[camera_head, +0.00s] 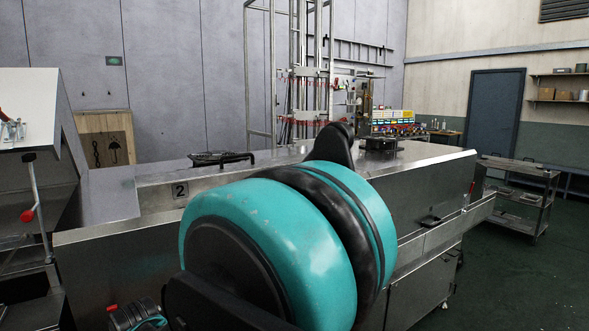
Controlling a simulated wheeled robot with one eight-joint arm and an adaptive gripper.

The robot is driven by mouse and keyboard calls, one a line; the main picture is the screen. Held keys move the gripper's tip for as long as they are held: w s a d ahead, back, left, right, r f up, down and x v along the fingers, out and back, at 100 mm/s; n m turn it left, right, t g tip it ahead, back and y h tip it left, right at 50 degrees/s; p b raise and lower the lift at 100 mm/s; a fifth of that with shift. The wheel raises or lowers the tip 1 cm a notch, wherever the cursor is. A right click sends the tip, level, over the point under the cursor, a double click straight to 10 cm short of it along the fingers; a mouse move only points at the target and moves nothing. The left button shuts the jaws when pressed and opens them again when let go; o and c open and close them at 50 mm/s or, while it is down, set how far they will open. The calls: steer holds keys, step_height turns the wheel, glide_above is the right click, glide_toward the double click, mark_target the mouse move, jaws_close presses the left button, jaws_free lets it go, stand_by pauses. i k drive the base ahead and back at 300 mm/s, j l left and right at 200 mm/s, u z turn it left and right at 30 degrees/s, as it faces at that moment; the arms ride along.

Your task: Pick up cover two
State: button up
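A tunnel dryer (110,240) with a brushed metal body runs across the middle of the view. A plate marked "2" (180,190) is on its near side at the left. Just behind and right of that plate, a dark, low fitting with a bar-like handle (222,158) lies on the dryer's top. It seems to belong to cover two, but the cover's edges are hard to make out. My large teal and black arm links fill the centre foreground and hide much of the dryer's near side.
Another dark round fitting (380,146) sits farther right on the dryer's top. A metal trolley (520,195) stands at the right, with open green floor (520,285) before it.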

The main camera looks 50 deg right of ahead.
mark_target(153, 190)
steer(key=i+z, duration=0.1)
steer(key=z, duration=0.65)
steer(key=j+z, duration=0.2)
steer(key=z, duration=0.25)
steer(key=j+z, duration=0.15)
steer(key=z, duration=0.3)
steer(key=k+j+z, duration=0.1)
steer(key=j+z, duration=0.15)
steer(key=k+j+z, duration=0.45)
steer(key=k+j, duration=0.05)
steer(key=k, duration=0.05)
